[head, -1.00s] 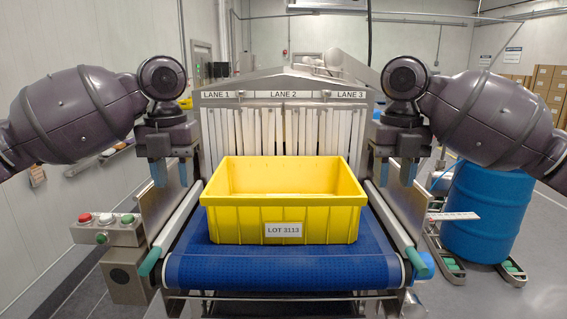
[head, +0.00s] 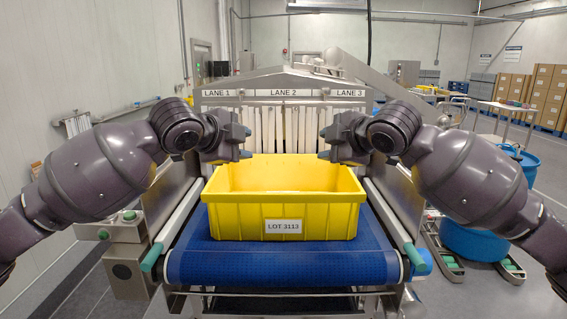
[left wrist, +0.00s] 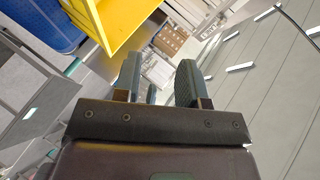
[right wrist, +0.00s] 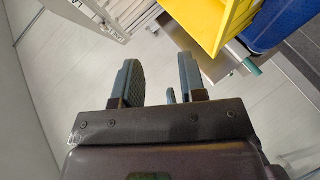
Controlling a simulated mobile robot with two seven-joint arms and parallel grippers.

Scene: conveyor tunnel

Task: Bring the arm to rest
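My left gripper (head: 243,144) is above the left back part of the yellow tote (head: 232,222), its fingers pointing right. In the left wrist view its two fingers (left wrist: 158,82) are apart with nothing held between them. My right gripper (head: 324,146) is above the right back part of the tote, its fingers pointing left toward the left gripper. In the right wrist view its fingers (right wrist: 159,80) are also apart and hold nothing. The two grippers are apart from each other. The tote's inside looks empty where it shows, and its front label reads LOT 3113.
The tote stands on a blue conveyor belt (head: 283,262) before a tunnel with white strip curtains (head: 284,124) and lane signs. A control box with buttons (head: 122,228) is at left. A blue drum (head: 476,241) stands at right, partly behind my right arm.

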